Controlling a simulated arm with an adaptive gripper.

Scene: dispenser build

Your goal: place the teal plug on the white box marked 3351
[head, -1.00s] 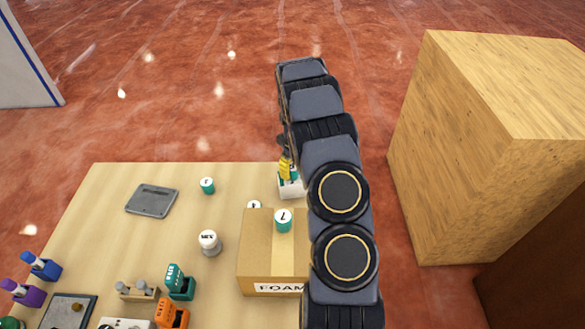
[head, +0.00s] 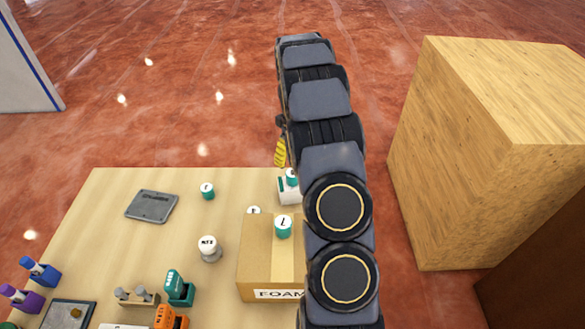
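A white box (head: 287,194) stands near the table's back edge, partly hidden by my arm; no 3351 marking is readable on it. A teal plug (head: 291,178) with a white top rests on it. My gripper (head: 280,153), with yellow fingers, is above and behind the box, apart from the plug. Its fingers show edge-on beside my arm, so their opening cannot be made out, and I see nothing held in them. Similar teal pieces stand on the cardboard box (head: 283,228) and on the open table (head: 207,191).
A cardboard box marked FOAM (head: 256,270) stands in front of the white box. A white cylinder (head: 209,248) and a grey plate (head: 152,206) are to the left. Several tools crowd the table's front left. A large wooden block (head: 490,150) stands right of my arm.

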